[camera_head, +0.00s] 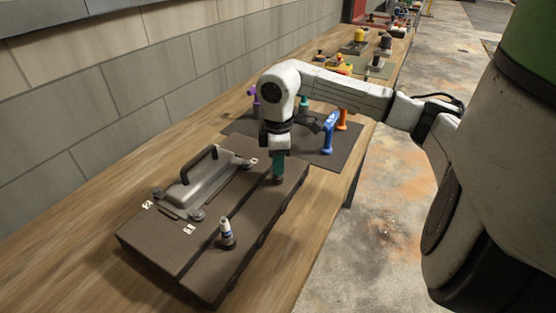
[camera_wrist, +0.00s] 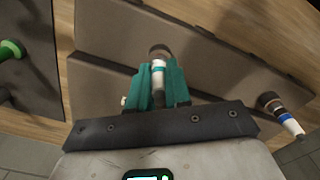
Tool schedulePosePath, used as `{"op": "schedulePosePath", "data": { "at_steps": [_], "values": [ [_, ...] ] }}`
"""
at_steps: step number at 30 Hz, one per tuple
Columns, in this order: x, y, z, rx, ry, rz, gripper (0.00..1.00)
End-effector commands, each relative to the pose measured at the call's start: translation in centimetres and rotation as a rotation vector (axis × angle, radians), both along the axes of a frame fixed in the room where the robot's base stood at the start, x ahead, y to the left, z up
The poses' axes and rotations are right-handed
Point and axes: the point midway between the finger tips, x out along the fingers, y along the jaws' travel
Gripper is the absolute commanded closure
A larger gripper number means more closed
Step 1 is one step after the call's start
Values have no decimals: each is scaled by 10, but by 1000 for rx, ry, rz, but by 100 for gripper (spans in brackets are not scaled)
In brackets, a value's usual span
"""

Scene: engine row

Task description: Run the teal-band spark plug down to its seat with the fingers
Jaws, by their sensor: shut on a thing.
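The teal-band spark plug (camera_wrist: 158,76) shows as a white body with a thin teal band between the teal fingers of my gripper (camera_wrist: 160,84) in the wrist view. My gripper is shut on it. Its far end meets a dark round collar (camera_wrist: 160,50) on the brown engine block (camera_wrist: 215,66). In the head view my gripper (camera_head: 278,168) points down at the block's far end and mostly hides the plug. How deep its thread sits cannot be seen.
A second plug, white with a blue band (camera_head: 226,230), stands upright nearer on the block (camera_head: 190,255). A grey cover with a black handle (camera_head: 200,165) lies to its left. Beyond is a dark mat (camera_head: 245,125) with a blue-handled tool (camera_head: 328,132) and others.

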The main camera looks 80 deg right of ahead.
Motion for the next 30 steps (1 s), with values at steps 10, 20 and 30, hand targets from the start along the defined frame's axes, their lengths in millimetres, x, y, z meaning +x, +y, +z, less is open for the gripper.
{"op": "schedulePosePath", "data": {
  "at_steps": [10,20,30],
  "values": [
    [0,0,0,0,0,-53,100],
    [0,0,0,0,0,-51,64],
    [0,0,0,0,0,-51,52]
  ]
}}
